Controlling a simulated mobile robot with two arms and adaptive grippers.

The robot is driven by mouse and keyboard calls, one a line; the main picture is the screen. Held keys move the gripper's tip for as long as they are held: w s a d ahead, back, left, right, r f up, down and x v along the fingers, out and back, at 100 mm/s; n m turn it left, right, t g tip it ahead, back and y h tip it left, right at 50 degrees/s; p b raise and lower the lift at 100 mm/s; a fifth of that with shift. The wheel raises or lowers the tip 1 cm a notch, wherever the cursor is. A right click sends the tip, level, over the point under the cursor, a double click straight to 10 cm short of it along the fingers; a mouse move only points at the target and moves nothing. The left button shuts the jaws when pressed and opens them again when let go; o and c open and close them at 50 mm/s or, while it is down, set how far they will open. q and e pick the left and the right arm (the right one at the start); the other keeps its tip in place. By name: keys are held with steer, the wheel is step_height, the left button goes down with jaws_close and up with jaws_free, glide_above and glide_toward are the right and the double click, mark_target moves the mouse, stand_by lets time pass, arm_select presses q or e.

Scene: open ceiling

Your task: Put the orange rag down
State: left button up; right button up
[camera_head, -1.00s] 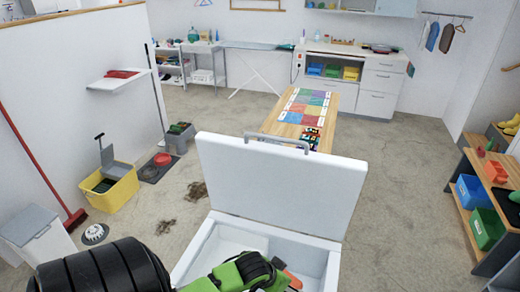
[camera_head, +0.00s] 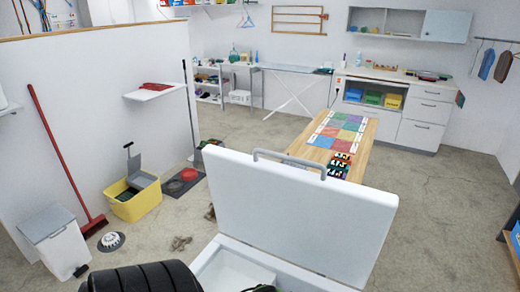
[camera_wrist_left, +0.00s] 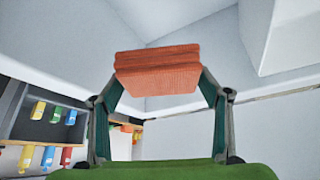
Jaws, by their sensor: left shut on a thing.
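The orange rag (camera_wrist_left: 157,70), a folded block with layered edges, is pinched between the two fingertips of my left gripper (camera_wrist_left: 157,82) in the left wrist view. The fingers are shut on its sides, and it is clear of any surface I can make out. In the head view only a sliver of green from my left arm shows at the bottom edge, over the open white box (camera_head: 232,268); the rag is out of sight there. My right gripper is not in view.
The white box's raised lid (camera_head: 300,215) stands in front of a wooden table (camera_head: 350,150) with a coloured mat. A yellow bucket (camera_head: 138,205), white bin (camera_head: 55,240) and red broom (camera_head: 65,150) stand left. A red cloth (camera_head: 157,87) lies on a wall shelf.

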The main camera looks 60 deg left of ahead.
arm_select(q)
step_height(320, 180, down, 17)
steer(key=b, duration=1)
steer(key=shift+w+b, duration=0.15)
steer(key=shift+b, duration=0.25)
step_height(320, 180, down, 5)
steer(key=shift+r+b, duration=0.2)
steer(key=shift+b, duration=0.2)
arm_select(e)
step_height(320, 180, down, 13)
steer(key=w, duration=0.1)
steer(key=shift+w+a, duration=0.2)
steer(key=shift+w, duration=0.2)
arm_select(q)
steer(key=o, duration=0.7)
steer(key=shift+f, duration=0.1)
steer(key=o, duration=0.4)
